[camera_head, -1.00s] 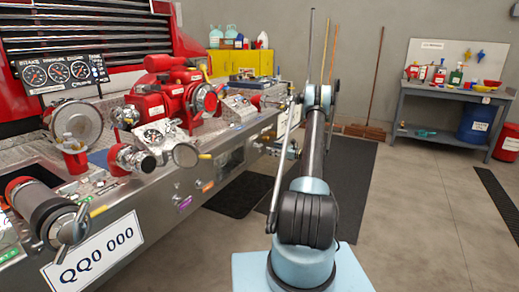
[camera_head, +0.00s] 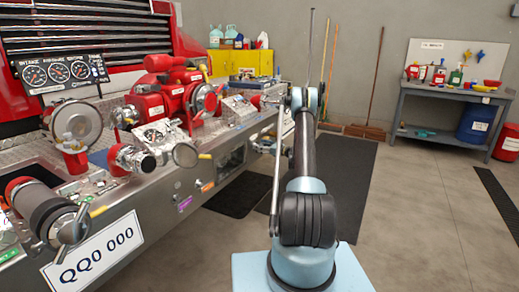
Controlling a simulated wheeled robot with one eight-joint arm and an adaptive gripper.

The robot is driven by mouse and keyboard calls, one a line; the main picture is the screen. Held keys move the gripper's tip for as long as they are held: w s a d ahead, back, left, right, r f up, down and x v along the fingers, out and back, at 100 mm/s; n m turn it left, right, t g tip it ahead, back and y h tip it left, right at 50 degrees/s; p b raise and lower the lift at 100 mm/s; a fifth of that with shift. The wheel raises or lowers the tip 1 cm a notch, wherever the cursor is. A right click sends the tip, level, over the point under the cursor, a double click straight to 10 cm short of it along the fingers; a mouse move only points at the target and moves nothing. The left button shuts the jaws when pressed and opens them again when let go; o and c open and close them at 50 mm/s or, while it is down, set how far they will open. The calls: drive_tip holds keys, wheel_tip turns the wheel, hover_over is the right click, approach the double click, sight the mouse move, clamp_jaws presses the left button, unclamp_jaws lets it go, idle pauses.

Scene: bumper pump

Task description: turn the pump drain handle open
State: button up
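The pump panel is built into the chrome bumper (camera_head: 140,215) of a red truck at left. Small coloured labels and fittings, among them a purple label (camera_head: 185,203) and an orange one (camera_head: 207,187), sit on its front face. I cannot tell which small part is the pump drain handle. My arm (camera_head: 306,145) rises from its light-blue base at lower centre, to the right of the bumper. Its far joint is level with the bumper's far end. I cannot make out my gripper or its fingers; the far part of the arm is too small and partly hidden.
A yellow cabinet (camera_head: 240,64) is behind. A grey workbench (camera_head: 450,98) and blue bin (camera_head: 476,125) are at right.

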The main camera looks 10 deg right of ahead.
drive_tip(key=c, duration=1)
drive_tip(key=shift+o, duration=0.2)
drive_tip(key=shift+n, duration=0.4)
drive_tip(key=n, duration=0.3)
drive_tip(key=shift+n, duration=0.4)
drive_tip(key=n, duration=0.4)
drive_tip(key=shift+s+n, duration=0.1)
drive_tip(key=shift+n, duration=0.2)
drive_tip(key=n, duration=0.4)
drive_tip(key=shift+s+f, duration=0.1)
drive_tip(key=shift+f, duration=0.05)
drive_tip(key=n, duration=0.4)
drive_tip(key=shift+f+n, duration=0.15)
drive_tip(key=shift+n, duration=0.15)
drive_tip(key=shift+s, duration=0.1)
